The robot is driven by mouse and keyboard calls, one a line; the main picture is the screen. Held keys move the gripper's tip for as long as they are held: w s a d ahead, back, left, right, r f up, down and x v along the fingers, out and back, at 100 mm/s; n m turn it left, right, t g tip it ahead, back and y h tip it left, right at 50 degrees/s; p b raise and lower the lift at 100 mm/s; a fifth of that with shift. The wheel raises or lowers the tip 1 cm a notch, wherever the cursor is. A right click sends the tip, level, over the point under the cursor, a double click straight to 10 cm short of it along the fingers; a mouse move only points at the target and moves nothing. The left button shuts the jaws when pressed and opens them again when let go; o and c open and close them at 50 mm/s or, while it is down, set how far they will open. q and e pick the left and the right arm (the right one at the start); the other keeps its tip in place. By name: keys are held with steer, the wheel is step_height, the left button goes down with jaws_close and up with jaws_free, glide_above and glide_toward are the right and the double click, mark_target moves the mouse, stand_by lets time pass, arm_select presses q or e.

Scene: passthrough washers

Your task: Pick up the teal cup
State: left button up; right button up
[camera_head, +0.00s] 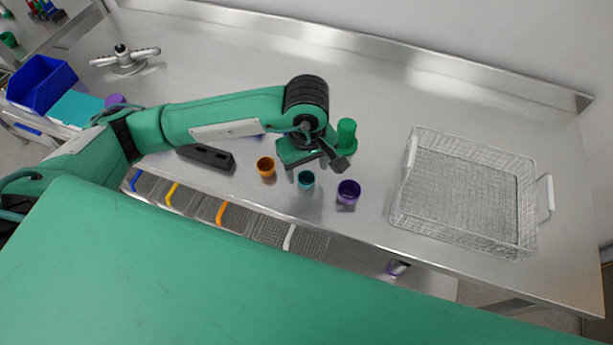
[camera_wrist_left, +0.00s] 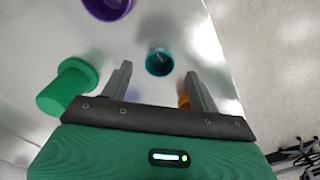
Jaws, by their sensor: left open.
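The teal cup (camera_head: 306,179) stands upright on the steel table, between an orange cup (camera_head: 265,166) and a purple cup (camera_head: 348,192). My left gripper (camera_head: 318,166) is over the table just behind the teal cup. In the left wrist view the teal cup (camera_wrist_left: 159,62) lies ahead of the gap between the open fingers (camera_wrist_left: 158,85), with nothing held between them. The orange cup (camera_wrist_left: 184,100) is partly hidden behind one finger there. My right gripper is not in view.
A green flanged cylinder (camera_head: 346,137) stands close behind my left gripper. A wire basket (camera_head: 471,190) sits to the right. A black bar-like object (camera_head: 206,157) lies left of the cups. The table's front edge runs close in front of the cups.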

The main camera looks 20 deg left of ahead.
mark_target(306, 174)
arm_select(q)
steer(key=shift+w+f+p, duration=0.1)
steer(key=shift+f+p, duration=0.35)
steer(key=shift+f, duration=1.3)
steer(key=shift+a, duration=0.1)
steer(key=c, duration=1)
steer(key=shift+c, duration=0.2)
steer(key=shift+r, duration=0.15)
